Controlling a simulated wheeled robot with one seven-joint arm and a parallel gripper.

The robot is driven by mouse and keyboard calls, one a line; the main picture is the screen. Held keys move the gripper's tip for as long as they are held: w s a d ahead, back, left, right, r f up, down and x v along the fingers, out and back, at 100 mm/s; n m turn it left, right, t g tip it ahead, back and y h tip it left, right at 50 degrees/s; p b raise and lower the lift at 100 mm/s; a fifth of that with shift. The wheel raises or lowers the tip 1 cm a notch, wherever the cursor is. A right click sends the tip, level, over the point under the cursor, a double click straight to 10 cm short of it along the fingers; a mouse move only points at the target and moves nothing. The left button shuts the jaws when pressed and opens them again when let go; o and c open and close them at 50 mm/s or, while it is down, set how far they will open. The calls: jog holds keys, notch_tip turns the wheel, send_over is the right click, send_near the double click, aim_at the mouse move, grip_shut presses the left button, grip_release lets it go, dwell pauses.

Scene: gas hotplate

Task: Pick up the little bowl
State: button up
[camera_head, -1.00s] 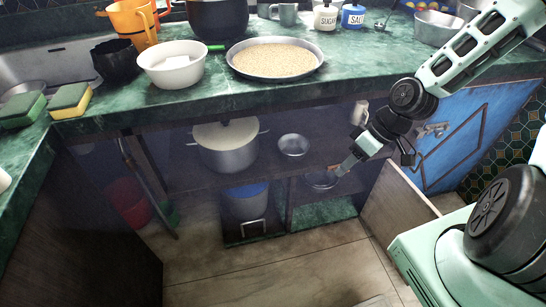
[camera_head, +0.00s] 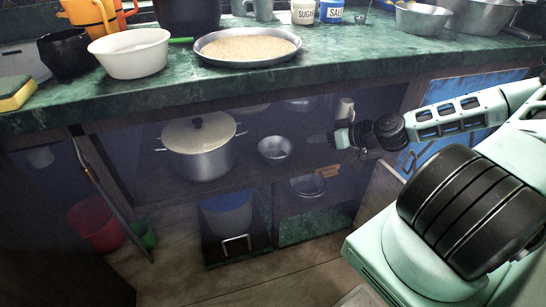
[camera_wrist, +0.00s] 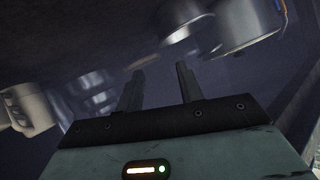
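The little bowl (camera_head: 275,150), small and silvery metal, sits on the cabinet shelf under the counter, right of a lidded pot. My gripper (camera_head: 320,139) reaches into the cabinet from the right, pointing left, a short way right of the bowl and apart from it. In the wrist view my gripper (camera_wrist: 159,75) shows two fingers spread with nothing between them. A shiny rounded metal thing, likely the bowl (camera_wrist: 186,28), shows beyond the fingers at the top of the wrist view.
The lidded pot (camera_head: 201,150) stands left of the bowl. A white mug (camera_head: 345,108) stands behind my gripper. The counter edge (camera_head: 250,86) overhangs the shelf. A pan with a wooden handle (camera_head: 308,186) lies on a lower shelf.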

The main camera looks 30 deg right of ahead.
aim_at(284, 146)
jog(key=b+x, duration=0.1)
jog(key=x, duration=0.7)
jog(key=shift+f+b, duration=0.15)
jog(key=shift+b, duration=0.2)
jog(key=w+a+f+b, duration=0.1)
jog(key=w+a+f, duration=0.1)
jog(key=w+f, duration=0.1)
jog(key=shift+w+a+b, duration=0.15)
jog(key=shift+a+b, duration=0.1)
jog(key=shift+b, duration=0.15)
jog(key=shift+w+a, duration=0.1)
jog(key=shift+w, duration=0.15)
grip_shut()
